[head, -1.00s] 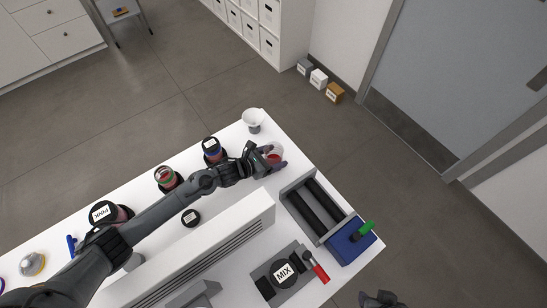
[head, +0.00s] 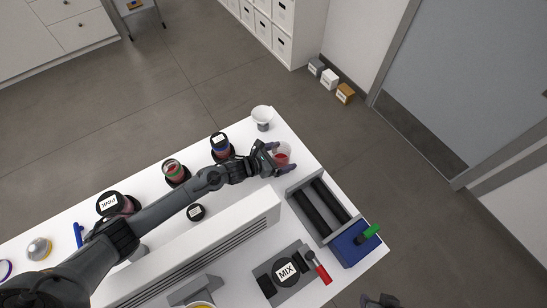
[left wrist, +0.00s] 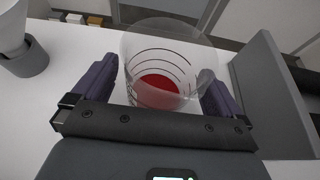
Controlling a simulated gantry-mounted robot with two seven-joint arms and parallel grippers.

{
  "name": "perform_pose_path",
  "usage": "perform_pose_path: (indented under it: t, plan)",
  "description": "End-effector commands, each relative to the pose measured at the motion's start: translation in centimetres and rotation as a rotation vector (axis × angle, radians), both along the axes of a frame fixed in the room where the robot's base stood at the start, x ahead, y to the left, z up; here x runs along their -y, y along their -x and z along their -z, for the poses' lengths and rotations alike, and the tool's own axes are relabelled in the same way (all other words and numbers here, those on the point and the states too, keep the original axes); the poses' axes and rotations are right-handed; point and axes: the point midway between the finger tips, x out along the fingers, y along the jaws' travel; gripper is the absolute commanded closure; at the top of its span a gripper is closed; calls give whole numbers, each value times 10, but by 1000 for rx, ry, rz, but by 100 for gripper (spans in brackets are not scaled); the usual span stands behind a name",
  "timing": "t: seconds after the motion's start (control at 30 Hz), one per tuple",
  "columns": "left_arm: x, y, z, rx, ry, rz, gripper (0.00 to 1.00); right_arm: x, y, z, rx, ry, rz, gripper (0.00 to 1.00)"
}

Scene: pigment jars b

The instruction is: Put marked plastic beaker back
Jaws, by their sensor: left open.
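In the left wrist view the beaker (left wrist: 160,62) sits between the two purple fingers. My left gripper (head: 281,158) is open around it, with a finger on either side; the left finger is apart from the wall, and I cannot tell whether the right one touches. My right gripper (head: 378,300) is only partly in view at the bottom edge.
A white funnel-like cup (head: 262,114) stands in a grey holder at the table's far corner. A grey roller unit (head: 320,203) is close on the right of the beaker. Several jars, such as the blue-banded jar (head: 220,146), stand left of the gripper.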

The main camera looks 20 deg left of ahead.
Motion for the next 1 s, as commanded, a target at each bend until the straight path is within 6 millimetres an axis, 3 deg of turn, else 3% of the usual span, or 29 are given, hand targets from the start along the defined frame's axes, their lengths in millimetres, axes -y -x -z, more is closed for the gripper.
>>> perform_pose_path:
  t: [0.17,0.7,1.0]
  plan:
    - [-8,10,-6,0,-3,0,0,-1,0,-3,2,-3,2,57]
    - [-53,80,-40,-1,-2,0,0,1,0,-1,2,5,-4,57]
    - [-61,92,-48,-1,1,0,0,2,0,-1,1,8,-5,57]
